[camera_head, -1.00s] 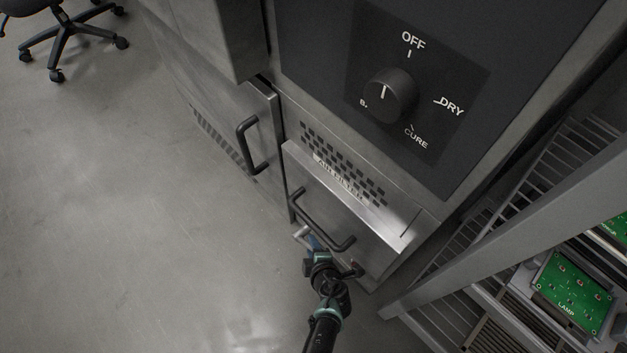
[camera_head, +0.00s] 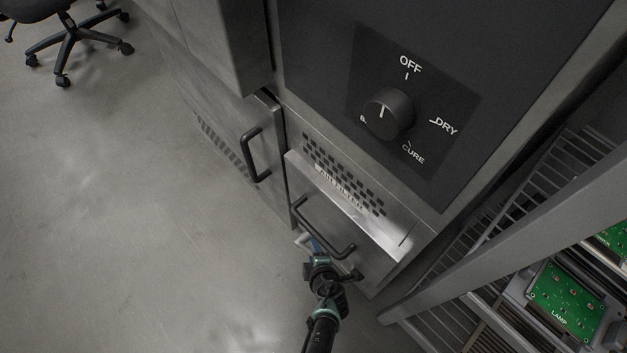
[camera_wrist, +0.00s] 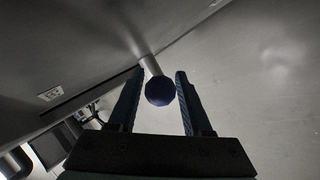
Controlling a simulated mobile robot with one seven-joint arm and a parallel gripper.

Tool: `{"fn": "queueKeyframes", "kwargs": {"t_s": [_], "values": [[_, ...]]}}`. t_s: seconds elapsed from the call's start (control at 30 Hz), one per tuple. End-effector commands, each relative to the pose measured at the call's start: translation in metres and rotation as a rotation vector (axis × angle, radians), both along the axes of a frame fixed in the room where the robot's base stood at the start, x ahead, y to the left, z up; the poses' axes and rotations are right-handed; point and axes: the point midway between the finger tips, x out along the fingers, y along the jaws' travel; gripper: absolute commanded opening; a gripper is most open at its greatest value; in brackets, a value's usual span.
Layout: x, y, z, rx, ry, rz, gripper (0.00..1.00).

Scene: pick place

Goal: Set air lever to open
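A lever with a light grey shaft (camera_wrist: 149,65) and a dark blue faceted knob (camera_wrist: 159,91) sticks out low by the cabinet. In the wrist view the knob is between the two fingers of my gripper (camera_wrist: 158,90), with visible gaps on both sides. My gripper is open around the knob and not closed on it. In the head view my gripper (camera_head: 317,254) is at the lever, below the drawer-like front, and hides most of it. A bit of the blue knob (camera_head: 315,244) shows there. No open or shut marking for the lever is readable.
The cabinet has a bar handle (camera_head: 325,230) just above my gripper and an air filter grille (camera_head: 343,178). A dial (camera_head: 388,113) is higher up. A rack with green boards (camera_head: 566,300) stands at the right.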

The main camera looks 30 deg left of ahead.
Motion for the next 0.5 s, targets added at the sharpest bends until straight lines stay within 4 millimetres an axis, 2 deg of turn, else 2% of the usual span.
{"fn": "queueKeyframes", "kwargs": {"t_s": [0.17, 0.3, 0.5], "values": [[-0.001, 0.0, 0.003, 0.001, 0.0, 0.002, 0.49], [-0.006, -0.006, 0.013, 0.0, 0.002, -0.003, 0.49], [-0.041, -0.036, 0.011, 0.001, 0.007, -0.009, 0.49]]}}
